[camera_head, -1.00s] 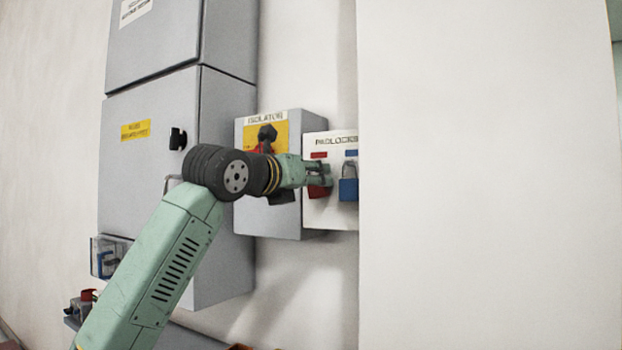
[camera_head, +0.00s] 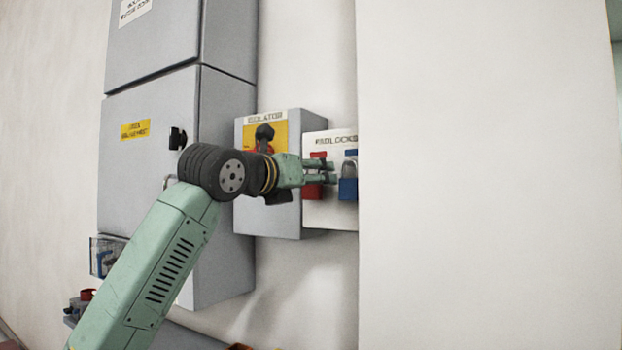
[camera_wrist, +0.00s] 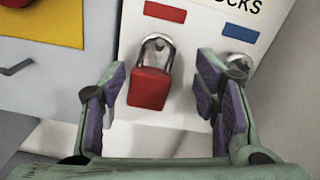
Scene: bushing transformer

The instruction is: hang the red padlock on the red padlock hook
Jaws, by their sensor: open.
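The red padlock (camera_wrist: 149,88) hangs by its silver shackle on a hook of the white padlocks board (camera_wrist: 190,45), under a red label (camera_wrist: 165,12). That hook lies behind the shackle, under the red label. In the wrist view, the open fingers of my gripper (camera_wrist: 163,100) stand on either side of the padlock body, with a gap on each side. In the head view my gripper (camera_head: 329,170) is in front of the board and partly hides the red padlock (camera_head: 313,190).
A blue padlock (camera_head: 348,188) hangs just right of the red one, close to my right finger; in the wrist view its metal part shows by that finger. The isolator box (camera_head: 270,220) with its knob is left of the board. A white wall panel (camera_head: 480,180) stands to the right.

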